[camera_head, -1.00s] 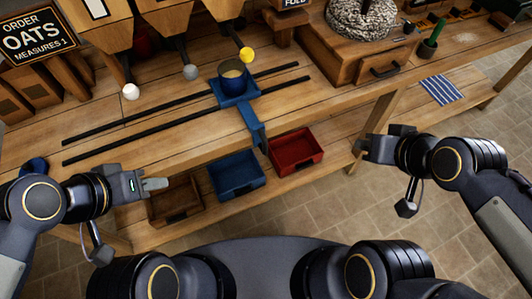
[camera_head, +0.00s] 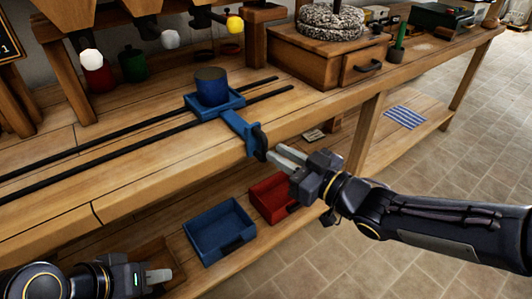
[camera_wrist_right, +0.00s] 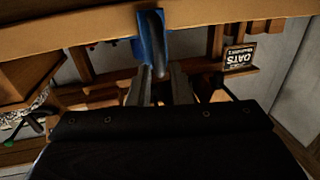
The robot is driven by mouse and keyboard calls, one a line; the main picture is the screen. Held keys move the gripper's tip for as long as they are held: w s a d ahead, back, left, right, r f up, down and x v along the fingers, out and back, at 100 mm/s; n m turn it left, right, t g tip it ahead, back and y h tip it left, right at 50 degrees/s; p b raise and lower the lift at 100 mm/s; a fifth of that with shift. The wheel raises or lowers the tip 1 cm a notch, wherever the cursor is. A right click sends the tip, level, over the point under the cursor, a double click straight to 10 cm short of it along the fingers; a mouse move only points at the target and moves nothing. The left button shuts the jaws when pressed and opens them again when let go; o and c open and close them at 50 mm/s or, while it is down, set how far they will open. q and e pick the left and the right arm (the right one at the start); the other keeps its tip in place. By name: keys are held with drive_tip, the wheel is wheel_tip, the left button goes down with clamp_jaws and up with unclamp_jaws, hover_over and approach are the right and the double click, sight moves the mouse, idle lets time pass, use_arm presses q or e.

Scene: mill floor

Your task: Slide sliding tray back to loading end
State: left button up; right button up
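The blue sliding tray (camera_head: 237,101) sits on two black rails on the bench, with a blue cup (camera_head: 211,86) upright on it. Its blue arm runs to the front edge and ends in a handle (camera_head: 258,141). My right gripper (camera_head: 271,154) is at the handle, its fingers apart. In the right wrist view the handle (camera_wrist_right: 151,38) reaches down to between the tips of the open right gripper (camera_wrist_right: 160,72); contact is unclear. My left gripper (camera_head: 170,276) is low at the front left, away from the tray; its finger gap is unclear.
Blue (camera_head: 220,230) and red (camera_head: 270,199) bins stand on the lower shelf beneath the handle. Hoppers with white, grey and yellow knobs hang above the bench. A stone mill on a wooden drawer box (camera_head: 315,55) stands right of the rails. The rails' left stretch is clear.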

sight(265, 142)
drive_tip(key=x, duration=0.5)
drive_tip(key=shift+w+b, duration=0.1)
drive_tip(key=shift+b, duration=0.25)
clamp_jaws()
